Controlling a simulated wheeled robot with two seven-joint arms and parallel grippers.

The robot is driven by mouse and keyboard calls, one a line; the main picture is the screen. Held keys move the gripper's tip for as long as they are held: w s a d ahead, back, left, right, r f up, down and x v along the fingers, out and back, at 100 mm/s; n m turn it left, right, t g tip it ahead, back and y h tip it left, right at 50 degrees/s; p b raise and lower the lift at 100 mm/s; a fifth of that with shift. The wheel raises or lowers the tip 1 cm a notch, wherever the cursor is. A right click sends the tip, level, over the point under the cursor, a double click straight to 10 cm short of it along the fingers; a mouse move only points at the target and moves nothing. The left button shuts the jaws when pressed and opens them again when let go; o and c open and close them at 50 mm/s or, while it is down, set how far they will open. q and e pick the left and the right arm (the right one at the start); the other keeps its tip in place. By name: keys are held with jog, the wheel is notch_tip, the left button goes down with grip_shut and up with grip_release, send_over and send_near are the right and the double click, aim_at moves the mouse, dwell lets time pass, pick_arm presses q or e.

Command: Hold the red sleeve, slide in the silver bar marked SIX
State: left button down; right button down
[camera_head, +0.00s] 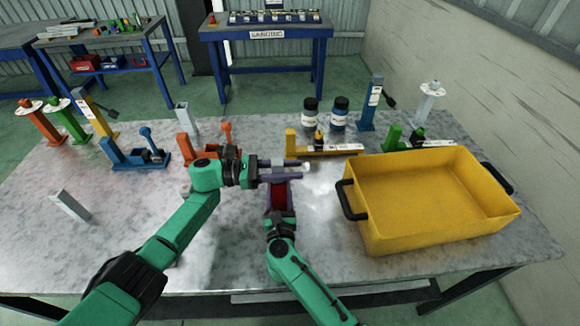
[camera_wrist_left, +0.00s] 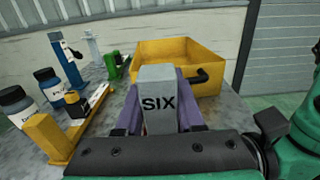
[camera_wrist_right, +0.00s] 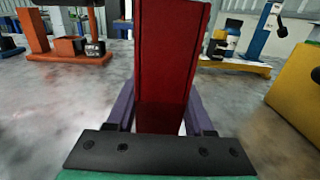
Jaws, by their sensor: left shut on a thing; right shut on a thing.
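My left gripper (camera_head: 290,170) is shut on the silver bar marked SIX, seen in the left wrist view (camera_wrist_left: 158,105) between the purple fingers with the lettering facing the camera. My right gripper (camera_head: 281,212) is shut on the red sleeve (camera_head: 282,195), which also fills the middle of the right wrist view (camera_wrist_right: 168,60). In the head view, the left gripper is just beyond the sleeve's upper end in the picture. Its fingers partly cover the bar. I cannot tell whether bar and sleeve touch. The sleeve's opening is hidden.
A yellow bin (camera_head: 440,240) with black handles stands at the right. A yellow fixture (camera_head: 292,142), an orange one (camera_head: 187,150) and a blue one (camera_head: 124,160) stand behind and left. Another silver piece (camera_head: 69,205) is at the left. The table's front left is clear.

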pick_arm(q)
jog(key=shift+f, duration=0.2)
jog(key=shift+c, duration=2.2)
grip_release()
notch_tip(320, 180, up, 10)
pick_arm(e)
jog(key=shift+c, duration=0.8)
grip_release()
